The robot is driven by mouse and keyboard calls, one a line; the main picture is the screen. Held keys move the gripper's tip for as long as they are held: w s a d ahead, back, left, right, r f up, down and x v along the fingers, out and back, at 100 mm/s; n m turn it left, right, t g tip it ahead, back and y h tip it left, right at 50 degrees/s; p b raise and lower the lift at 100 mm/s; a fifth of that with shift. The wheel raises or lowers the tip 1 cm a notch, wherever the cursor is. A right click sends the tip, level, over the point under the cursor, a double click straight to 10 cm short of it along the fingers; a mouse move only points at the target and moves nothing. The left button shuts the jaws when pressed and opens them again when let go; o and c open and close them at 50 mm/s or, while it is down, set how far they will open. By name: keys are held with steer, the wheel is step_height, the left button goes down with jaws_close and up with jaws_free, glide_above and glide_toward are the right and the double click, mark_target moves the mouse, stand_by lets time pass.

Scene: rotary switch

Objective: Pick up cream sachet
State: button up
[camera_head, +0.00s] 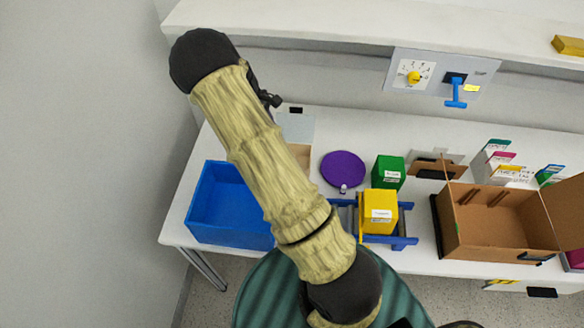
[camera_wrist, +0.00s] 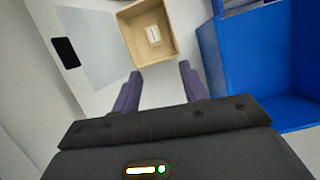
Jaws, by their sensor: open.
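In the wrist view a small light item (camera_wrist: 153,35), likely the cream sachet, lies inside an open tan box (camera_wrist: 131,12). It is too small to read. My gripper (camera_wrist: 160,72) is open and empty, its two purple fingers spread and pointing towards the box. The fingertips are just short of the box's near edge in the picture; I cannot tell their height above it. In the head view part of the box (camera_head: 301,154) shows beside my arm, which hides my gripper and the box's inside.
A blue bin (camera_head: 193,213) stands beside the box and fills the right of the wrist view (camera_wrist: 285,112).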

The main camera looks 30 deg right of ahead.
steer(key=shift+w+d+f+n+h, duration=0.3)
steer(key=shift+w+f+n, duration=0.45)
steer(key=shift+f, duration=0.15)
steer(key=shift+s, duration=0.1)
steer(key=p+x, duration=0.4)
steer(key=x, duration=0.8)
steer(key=shift+s+f, duration=0.1)
steer(key=shift+s, duration=0.05)
steer(key=shift+f, duration=0.1)
steer(key=shift+p+x, duration=1.45)
steer(key=shift+x, duration=1)
steer(key=shift+c, duration=0.4)
steer(key=c, duration=0.7)
